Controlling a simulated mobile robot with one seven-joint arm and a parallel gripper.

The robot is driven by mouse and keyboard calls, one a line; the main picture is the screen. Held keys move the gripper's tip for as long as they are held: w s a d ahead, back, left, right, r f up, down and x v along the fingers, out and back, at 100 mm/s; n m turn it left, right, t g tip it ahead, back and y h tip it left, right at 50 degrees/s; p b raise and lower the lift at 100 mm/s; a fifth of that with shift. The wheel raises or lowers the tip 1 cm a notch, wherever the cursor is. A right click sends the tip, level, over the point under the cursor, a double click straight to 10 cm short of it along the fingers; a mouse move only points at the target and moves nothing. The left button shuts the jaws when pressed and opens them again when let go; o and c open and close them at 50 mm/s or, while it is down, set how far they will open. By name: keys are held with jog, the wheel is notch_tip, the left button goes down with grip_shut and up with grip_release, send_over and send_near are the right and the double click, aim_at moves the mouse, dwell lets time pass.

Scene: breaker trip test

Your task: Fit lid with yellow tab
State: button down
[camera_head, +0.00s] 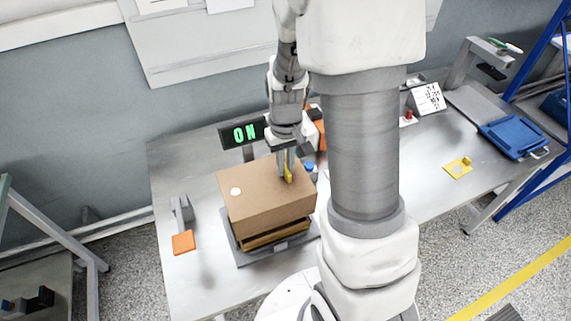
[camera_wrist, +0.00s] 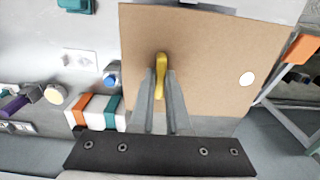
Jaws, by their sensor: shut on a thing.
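The brown lid (camera_head: 250,200) has a yellow tab (camera_head: 288,175) and a white round spot on its top. My gripper (camera_head: 286,168) is shut on the yellow tab from above; the wrist view shows my gripper (camera_wrist: 160,82) with a finger on each side of the tab (camera_wrist: 160,62). The lid (camera_wrist: 205,45) lies over a wooden-looking base (camera_head: 280,237) on a grey plate (camera_head: 247,257). The lid's edges look slightly turned against the base. I cannot tell whether the lid rests on it or hangs just above.
An ON display (camera_head: 242,133) stands behind the lid. A blue button (camera_head: 309,166) is close to its right. A grey stand with an orange pad (camera_head: 183,242) is at the left. A yellow piece (camera_head: 458,168) and a blue case (camera_head: 514,137) lie at the right.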

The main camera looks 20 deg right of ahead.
jog(key=shift+f+b, duration=2.9)
jog(key=shift+f, duration=0.4)
jog(key=c, duration=0.8)
grip_release()
notch_tip(320, 180, up, 18)
jog(key=f+p, duration=0.1)
send_over(285, 182)
jog(key=w, duration=0.2)
jog(key=shift+s+d+r, duration=0.1)
jog(key=shift+d+r, duration=0.15)
jog(key=shift+d, duration=0.2)
